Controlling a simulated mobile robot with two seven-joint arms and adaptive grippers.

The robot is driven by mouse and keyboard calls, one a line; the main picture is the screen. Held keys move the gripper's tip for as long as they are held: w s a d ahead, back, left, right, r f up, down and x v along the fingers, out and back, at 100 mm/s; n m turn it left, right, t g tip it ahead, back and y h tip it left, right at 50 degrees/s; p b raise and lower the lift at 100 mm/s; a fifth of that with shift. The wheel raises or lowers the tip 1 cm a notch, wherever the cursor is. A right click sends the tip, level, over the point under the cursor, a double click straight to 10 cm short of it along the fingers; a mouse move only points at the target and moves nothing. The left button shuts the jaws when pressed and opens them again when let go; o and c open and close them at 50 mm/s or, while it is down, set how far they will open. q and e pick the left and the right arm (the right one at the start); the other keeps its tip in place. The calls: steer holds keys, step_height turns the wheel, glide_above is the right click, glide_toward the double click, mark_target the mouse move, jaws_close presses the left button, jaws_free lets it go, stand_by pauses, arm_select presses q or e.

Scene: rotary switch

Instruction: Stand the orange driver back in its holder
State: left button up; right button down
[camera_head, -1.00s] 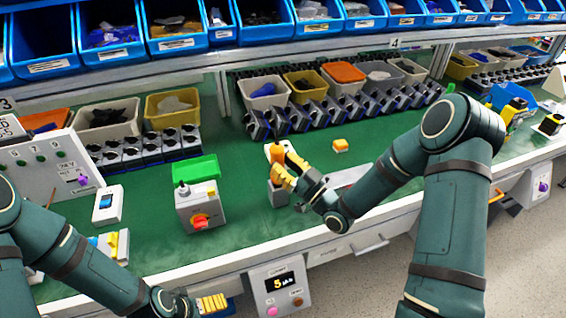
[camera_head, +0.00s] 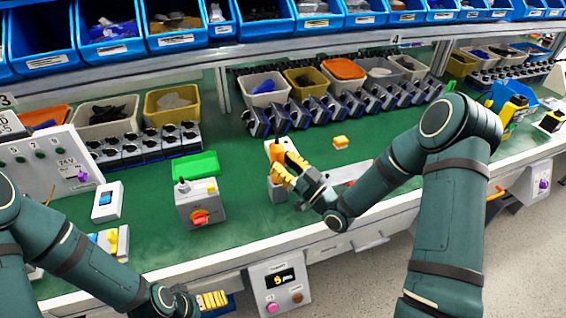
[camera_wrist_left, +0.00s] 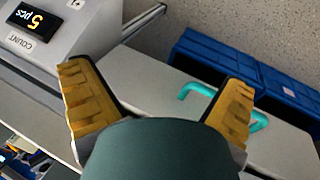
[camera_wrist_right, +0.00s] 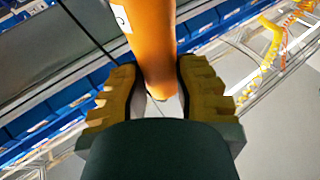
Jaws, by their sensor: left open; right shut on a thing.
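The orange driver (camera_head: 276,152) stands roughly upright at mid-bench, held in my right gripper (camera_head: 285,174). In the right wrist view the orange driver (camera_wrist_right: 153,40) runs between the yellow fingers of the right gripper (camera_wrist_right: 155,88), which are shut on it. A pale grey block, seemingly the holder (camera_head: 275,191), is directly below and behind the fingers. The fingers hide the driver's lower end, so I cannot tell whether it is inside the holder. My left gripper (camera_head: 200,303) is low at the bench front; in the left wrist view the left gripper (camera_wrist_left: 158,98) is open and empty.
A grey box with a red-orange rotary switch (camera_head: 200,216) stands left of the holder, with a green tray (camera_head: 194,167) behind it. A small orange-yellow block (camera_head: 340,142) lies to the right. A counter box (camera_head: 279,286) hangs at the front edge. Bins line the back.

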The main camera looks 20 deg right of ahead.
steer(key=shift+f, duration=0.15)
stand_by(0.3)
steer(key=c, duration=0.6)
jaws_free()
steer(key=shift+f, duration=0.1)
steer(key=r+v, duration=0.2)
steer(key=v, duration=0.6)
steer(key=s+r+v, duration=0.1)
steer(key=v, duration=0.7)
steer(key=shift+s+d+r, duration=0.2)
steer(key=shift+d+r, duration=0.1)
steer(key=shift+d, duration=0.15)
